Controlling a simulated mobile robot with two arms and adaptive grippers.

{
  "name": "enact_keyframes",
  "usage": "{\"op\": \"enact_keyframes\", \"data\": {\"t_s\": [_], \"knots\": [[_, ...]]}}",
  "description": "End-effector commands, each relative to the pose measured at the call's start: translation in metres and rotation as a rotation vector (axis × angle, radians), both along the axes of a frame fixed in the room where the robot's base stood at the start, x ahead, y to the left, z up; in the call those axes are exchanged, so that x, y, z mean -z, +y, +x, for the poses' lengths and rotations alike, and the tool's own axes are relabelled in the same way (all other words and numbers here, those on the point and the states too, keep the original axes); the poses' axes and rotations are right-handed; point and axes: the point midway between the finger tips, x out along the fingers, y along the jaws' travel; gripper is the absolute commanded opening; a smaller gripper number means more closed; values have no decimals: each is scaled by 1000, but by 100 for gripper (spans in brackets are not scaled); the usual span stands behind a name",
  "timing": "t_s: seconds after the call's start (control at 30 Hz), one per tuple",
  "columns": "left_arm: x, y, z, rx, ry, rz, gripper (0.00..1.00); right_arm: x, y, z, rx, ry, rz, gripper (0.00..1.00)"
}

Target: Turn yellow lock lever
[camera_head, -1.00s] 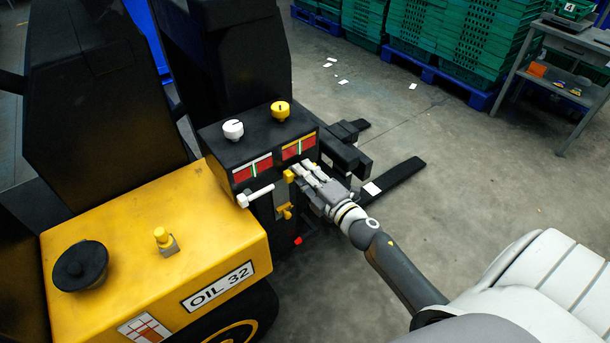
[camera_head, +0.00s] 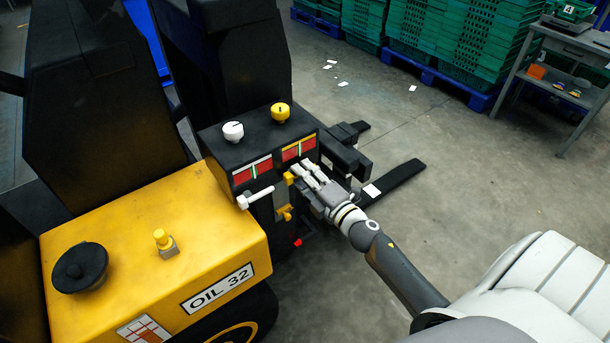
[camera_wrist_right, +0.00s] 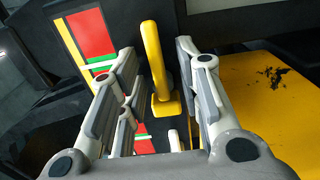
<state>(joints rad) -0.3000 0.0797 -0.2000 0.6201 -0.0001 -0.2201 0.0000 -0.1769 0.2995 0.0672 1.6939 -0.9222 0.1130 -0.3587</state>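The yellow lock lever (camera_head: 289,178) is on the front of the black control panel, below the red gauges. In the right wrist view the lever (camera_wrist_right: 153,62) stands up between my two fingers, with its base at the panel. My right gripper (camera_head: 308,174) is at the panel, just right of the lever. In the wrist view the right gripper (camera_wrist_right: 156,57) is open, with one finger on each side of the lever and gaps visible on both sides. My left gripper is not in view.
Beside the lever are a white handle (camera_head: 257,195) and a lower yellow part (camera_head: 285,212). White (camera_head: 233,130) and yellow (camera_head: 281,113) knobs sit on the black panel top (camera_head: 257,135). The yellow machine body (camera_head: 130,235) is at left. Open floor lies right.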

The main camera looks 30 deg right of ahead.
Motion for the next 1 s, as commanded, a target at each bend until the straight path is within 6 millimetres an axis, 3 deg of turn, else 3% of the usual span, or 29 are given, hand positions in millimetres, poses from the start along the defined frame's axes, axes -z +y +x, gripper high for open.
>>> {"op": "enact_keyframes", "data": {"t_s": [0.27,0.7,1.0], "knots": [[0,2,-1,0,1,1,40,0,-1,-11,1,1,2,32],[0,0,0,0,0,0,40,1,-6,-86,1,2,3,32],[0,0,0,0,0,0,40,0,-9,-117,0,1,0,32]]}}
